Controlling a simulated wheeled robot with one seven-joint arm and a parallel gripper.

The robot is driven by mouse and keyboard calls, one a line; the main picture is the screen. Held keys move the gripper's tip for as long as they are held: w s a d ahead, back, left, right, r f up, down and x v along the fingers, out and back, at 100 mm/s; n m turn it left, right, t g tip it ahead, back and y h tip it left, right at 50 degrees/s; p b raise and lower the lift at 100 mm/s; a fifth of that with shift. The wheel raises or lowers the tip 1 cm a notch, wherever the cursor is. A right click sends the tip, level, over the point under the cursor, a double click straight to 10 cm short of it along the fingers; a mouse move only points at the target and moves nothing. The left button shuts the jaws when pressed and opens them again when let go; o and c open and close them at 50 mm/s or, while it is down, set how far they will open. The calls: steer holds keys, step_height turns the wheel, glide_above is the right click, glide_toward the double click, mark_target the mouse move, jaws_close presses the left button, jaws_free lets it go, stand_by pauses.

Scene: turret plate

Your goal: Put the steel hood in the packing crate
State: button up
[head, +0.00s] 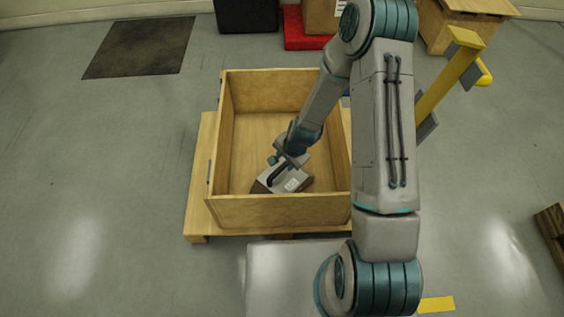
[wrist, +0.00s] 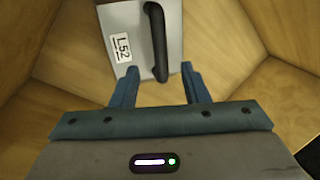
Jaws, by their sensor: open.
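The steel hood (head: 295,184) is a grey metal piece with a black bar handle and a white label. It lies inside the wooden packing crate (head: 275,210), near the crate's front wall. The wrist view shows the hood (wrist: 192,45) with the label "L52" and its black handle (wrist: 157,40). My gripper (head: 278,160) reaches down into the crate close to the hood. In the wrist view its two blue fingers (wrist: 157,82) are apart, with the lower end of the handle just beyond the gap between them. The hood's underside is hidden.
The crate stands on a wooden pallet (head: 200,190). Crate walls (wrist: 250,30) surround my gripper. A yellow post (head: 448,80) stands to the right. A dark mat (head: 140,47), a black box (head: 247,14) and a red base (head: 305,38) lie behind. Floor on the left is clear.

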steer(key=s+d+r+n, duration=0.2)
steer(key=d+r, duration=0.1)
steer(key=r, duration=0.6)
steer(key=s+d+r+n, duration=0.2)
steer(key=r+n, duration=0.1)
steer(key=r, duration=0.7)
steer(key=s+d+r+n+g+h, duration=0.1)
steer(key=s+d+r+n, duration=0.3)
steer(key=s+r, duration=1)
steer(key=d+h, duration=0.1)
steer(key=d, duration=0.2)
steer(key=shift+s+r, duration=0.15)
steer(key=shift+s, duration=0.05)
